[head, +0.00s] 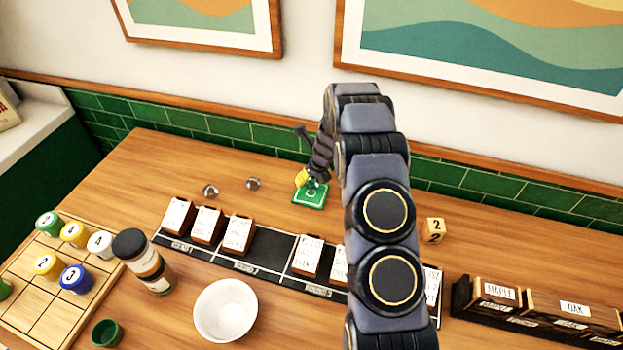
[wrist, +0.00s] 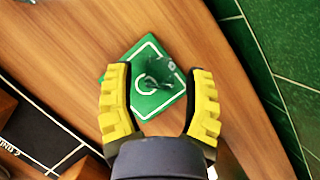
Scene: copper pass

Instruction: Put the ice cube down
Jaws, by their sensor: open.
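A green square mat with white markings (head: 308,199) lies on the table near the back wall; it fills the middle of the wrist view (wrist: 150,101). A small clear, glassy piece, seemingly the ice cube (wrist: 161,72), is on the mat between and just beyond my fingertips. Its outline is hard to make out. My gripper (wrist: 160,90) has its yellow fingers apart, one on each side of the mat, with a gap to the piece. In the head view my gripper (head: 303,179) is low over the mat, partly hidden by my arm.
Two small shiny objects (head: 253,183) (head: 210,190) lie left of the mat. A black rack with white cards (head: 263,255) runs in front. A white bowl (head: 225,310), a jar (head: 145,262) and a board with numbered pieces (head: 30,285) are nearer. A numbered wooden cube (head: 433,230) stands right.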

